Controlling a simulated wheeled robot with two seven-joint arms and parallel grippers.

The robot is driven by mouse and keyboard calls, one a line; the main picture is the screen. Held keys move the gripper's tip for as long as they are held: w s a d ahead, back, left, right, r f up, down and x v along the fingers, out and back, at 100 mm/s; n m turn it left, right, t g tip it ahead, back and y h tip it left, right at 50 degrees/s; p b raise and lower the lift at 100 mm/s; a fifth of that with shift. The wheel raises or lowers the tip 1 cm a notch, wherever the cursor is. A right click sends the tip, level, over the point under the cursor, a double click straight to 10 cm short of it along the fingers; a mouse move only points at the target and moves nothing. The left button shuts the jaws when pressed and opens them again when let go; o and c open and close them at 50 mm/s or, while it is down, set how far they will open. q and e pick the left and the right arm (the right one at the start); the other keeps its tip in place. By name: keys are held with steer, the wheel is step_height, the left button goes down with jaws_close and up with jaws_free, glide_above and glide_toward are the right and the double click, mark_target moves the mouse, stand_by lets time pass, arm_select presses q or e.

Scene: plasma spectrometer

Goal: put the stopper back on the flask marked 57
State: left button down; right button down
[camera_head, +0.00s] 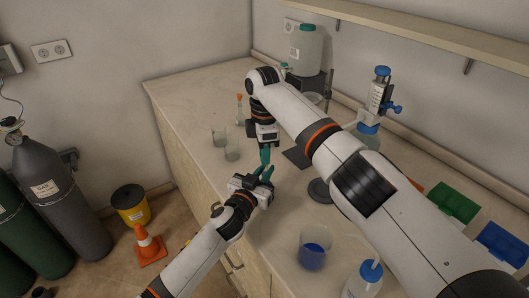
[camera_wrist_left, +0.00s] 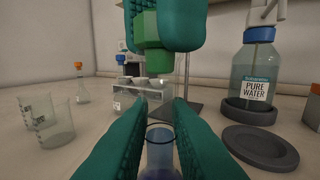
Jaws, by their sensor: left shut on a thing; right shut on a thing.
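My left gripper (camera_head: 265,175) is shut on the neck of a clear flask (camera_wrist_left: 160,152) with bluish contents, which shows between the teal fingers in the left wrist view. The flask's mouth is open and faces up. No marking on it can be read. My right gripper (camera_head: 265,156) is just above my left one. In the left wrist view its teal fingers (camera_wrist_left: 165,25) are shut on a green stopper (camera_wrist_left: 154,45), narrow end down. The stopper appears above the flask's mouth, apart from it. In the head view the grippers hide both.
Two glass beakers (camera_head: 219,137) and an orange-stoppered flask (camera_wrist_left: 80,83) stand at the left. A pure water bottle (camera_wrist_left: 255,75) stands at the right, with a dark round plate (camera_wrist_left: 258,146) nearer. A beaker of blue liquid (camera_head: 312,252) stands near the counter's front.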

arm_select(q)
steer(key=shift+a+f, duration=0.1)
arm_select(e)
steer(key=shift+r, duration=0.45)
stand_by(0.4)
steer(key=shift+f, duration=0.65)
stand_by(0.3)
arm_select(q)
steer(key=shift+s+r, duration=0.1)
steer(key=shift+r, duration=0.1)
arm_select(e)
steer(key=shift+s+f, duration=0.1)
steer(key=shift+f, duration=0.3)
steer(key=c, duration=1.6)
jaws_free()
arm_select(q)
steer(key=shift+w+f, duration=0.2)
arm_select(e)
steer(key=shift+w, duration=0.2)
steer(key=shift+r, duration=0.1)
arm_select(q)
steer(key=shift+s, duration=0.1)
arm_select(e)
steer(key=shift+s+r, duration=0.1)
